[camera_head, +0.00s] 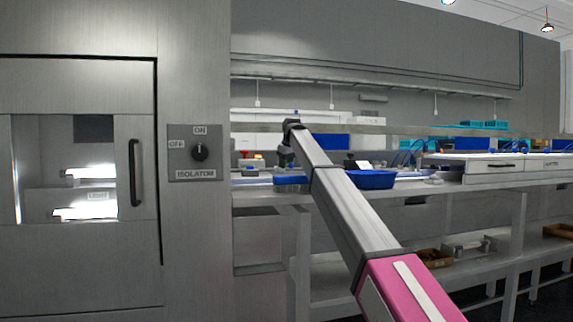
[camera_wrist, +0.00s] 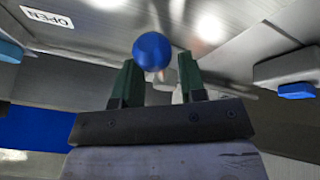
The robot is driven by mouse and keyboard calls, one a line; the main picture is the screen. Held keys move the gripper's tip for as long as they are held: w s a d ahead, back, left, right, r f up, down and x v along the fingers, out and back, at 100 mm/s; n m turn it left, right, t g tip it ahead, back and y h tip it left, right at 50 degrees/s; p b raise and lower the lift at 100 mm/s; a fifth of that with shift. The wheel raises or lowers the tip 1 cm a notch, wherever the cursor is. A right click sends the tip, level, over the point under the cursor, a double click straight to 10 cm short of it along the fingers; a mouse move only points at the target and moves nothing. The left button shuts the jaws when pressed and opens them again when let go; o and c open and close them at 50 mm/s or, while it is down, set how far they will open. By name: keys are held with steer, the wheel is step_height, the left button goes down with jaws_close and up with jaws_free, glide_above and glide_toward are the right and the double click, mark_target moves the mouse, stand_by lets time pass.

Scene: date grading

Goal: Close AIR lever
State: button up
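A round blue knob (camera_wrist: 152,51), apparently the end of a lever, shows in the wrist view at the tips of my gripper (camera_wrist: 160,63). The two green fingers stand apart, with the knob between their ends and closer to the left one. I cannot tell whether it touches that finger. The lever's shaft and any AIR label are not visible. A white OPEN label (camera_wrist: 47,17) shows upside down on the metal surface at top left. In the head view my gripper (camera_head: 286,156) is small and dark by the workbench, and the lever cannot be made out there.
A grey cabinet with an ISOLATOR dial (camera_head: 199,152) stands at the left in the head view. The workbench (camera_head: 430,185) holds a blue bowl (camera_head: 371,179) right of my arm. A shelf edge (camera_head: 400,130) runs above. Grey blocks with blue parts (camera_wrist: 297,90) flank the wrist view.

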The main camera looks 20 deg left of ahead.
steer(key=shift+c, duration=0.3)
jaws_close()
steer(key=shift+s, duration=0.1)
steer(key=shift+s+a+m+h, duration=0.15)
steer(key=shift+s+m+h, duration=0.2)
steer(key=shift+m, duration=0.55)
steer(key=shift+s+a+f+m+t+h, duration=0.1)
steer(key=shift+s+a+m+t+h, duration=0.15)
steer(key=shift+m, duration=0.4)
steer(key=shift+a+m+t+h, duration=0.1)
steer(key=shift+m+h, duration=0.2)
steer(key=shift+m, duration=0.4)
steer(key=shift+s+a+f+m+t+h, duration=0.1)
steer(key=shift+s+a+m+t+h, duration=0.15)
steer(key=shift+m, duration=0.4)
steer(key=shift+o, duration=0.3)
jaws_free()
steer(key=shift+r, duration=0.15)
